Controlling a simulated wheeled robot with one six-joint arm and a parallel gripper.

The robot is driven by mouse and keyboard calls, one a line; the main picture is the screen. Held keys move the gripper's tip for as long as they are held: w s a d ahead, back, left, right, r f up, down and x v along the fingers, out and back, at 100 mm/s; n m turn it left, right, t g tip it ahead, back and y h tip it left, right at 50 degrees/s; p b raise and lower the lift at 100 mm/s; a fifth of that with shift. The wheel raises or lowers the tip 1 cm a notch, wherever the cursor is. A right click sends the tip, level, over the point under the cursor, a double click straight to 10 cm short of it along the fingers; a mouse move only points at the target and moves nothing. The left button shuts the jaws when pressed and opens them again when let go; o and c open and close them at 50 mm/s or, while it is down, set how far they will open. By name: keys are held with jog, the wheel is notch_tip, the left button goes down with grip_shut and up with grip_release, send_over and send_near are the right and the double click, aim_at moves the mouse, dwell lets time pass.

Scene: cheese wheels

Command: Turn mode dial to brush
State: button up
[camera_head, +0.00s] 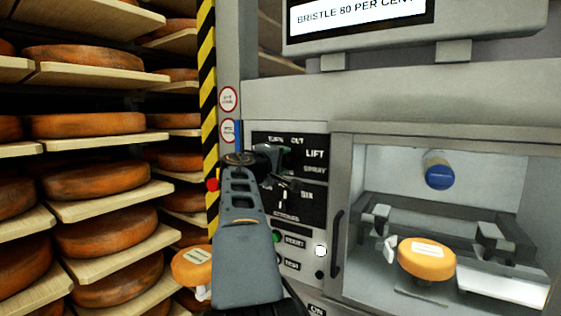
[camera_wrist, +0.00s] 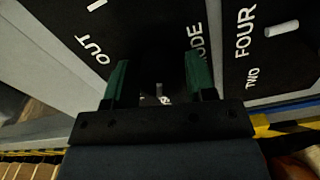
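The black mode panel (camera_head: 316,142) is left of the glazed cabinet in the head view, with labels TURN, OUT, LIFT and SPRAY legible. My gripper (camera_head: 284,168) is up at this panel, and my arm hides its lower left part. In the wrist view my gripper (camera_wrist: 157,82) has its two green fingers apart, pointing at the black panel (camera_wrist: 150,25). The words OUT and part of MODE show around them. A small pale mark shows between the fingers. The dial's outline is lost in the dark, so its contact and setting cannot be told. No BRUSH label is readable.
A lower panel (camera_head: 318,204) reads SIX and STROKES, with push buttons below. The cabinet (camera_head: 345,150) holds an orange cheese (camera_head: 427,258) and a blue-capped part (camera_head: 438,172). The display (camera_head: 362,14) reads BRISTLE 80 PER CENT. Cheese shelves (camera_head: 107,204) stand left, past a striped post (camera_head: 207,90).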

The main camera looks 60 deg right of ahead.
jog(key=shift+o, duration=0.9)
jog(key=a+b, duration=0.3)
jog(key=a, duration=1)
jog(key=shift+a, duration=0.4)
